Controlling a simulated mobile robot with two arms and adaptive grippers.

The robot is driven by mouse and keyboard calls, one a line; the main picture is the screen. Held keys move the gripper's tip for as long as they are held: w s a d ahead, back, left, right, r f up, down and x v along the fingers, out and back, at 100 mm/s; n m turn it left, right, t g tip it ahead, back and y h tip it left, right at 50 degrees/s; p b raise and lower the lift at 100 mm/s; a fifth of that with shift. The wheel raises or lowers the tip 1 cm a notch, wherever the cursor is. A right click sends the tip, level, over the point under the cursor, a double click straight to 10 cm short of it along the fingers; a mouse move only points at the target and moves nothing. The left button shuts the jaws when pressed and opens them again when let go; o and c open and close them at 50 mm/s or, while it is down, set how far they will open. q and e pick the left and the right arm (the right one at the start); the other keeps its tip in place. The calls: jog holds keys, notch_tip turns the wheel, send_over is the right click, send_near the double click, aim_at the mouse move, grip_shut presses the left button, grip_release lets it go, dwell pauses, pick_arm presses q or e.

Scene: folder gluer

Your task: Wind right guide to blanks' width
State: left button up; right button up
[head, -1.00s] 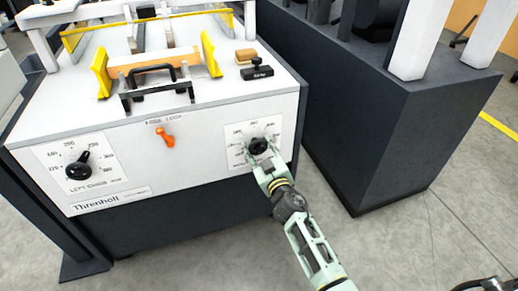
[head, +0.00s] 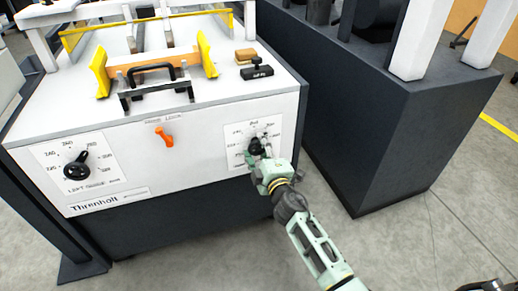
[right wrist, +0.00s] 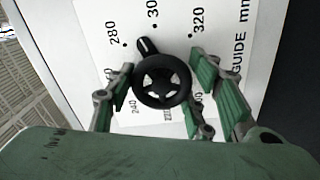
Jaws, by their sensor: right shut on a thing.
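The right guide knob (head: 255,146) is black, on a white dial plate at the right of the machine's front panel. My right gripper (head: 262,152) is shut on it. In the right wrist view the fingers flank the knob (right wrist: 161,82), and its pointer (right wrist: 147,46) stands between the 280 and 300 marks. On top of the machine, a yellow left guide (head: 99,72) and a yellow right guide (head: 207,55) stand either side of an orange-brown piece (head: 185,65), perhaps the blanks. Any gap beside it is too small to judge. My left gripper is out of view.
The left guide knob (head: 76,165) sits on its own dial at the panel's left. An orange lock lever (head: 165,138) hangs between the dials. A black handle (head: 155,92) stands near the top's front edge. A dark cabinet (head: 390,130) stands to the right.

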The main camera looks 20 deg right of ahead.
jog(key=n, duration=0.3)
jog(key=shift+r, duration=0.2)
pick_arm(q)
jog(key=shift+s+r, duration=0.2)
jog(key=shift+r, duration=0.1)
pick_arm(e)
jog(key=shift+n, duration=0.6)
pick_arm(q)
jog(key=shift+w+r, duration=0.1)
pick_arm(e)
jog(key=o, duration=1.1)
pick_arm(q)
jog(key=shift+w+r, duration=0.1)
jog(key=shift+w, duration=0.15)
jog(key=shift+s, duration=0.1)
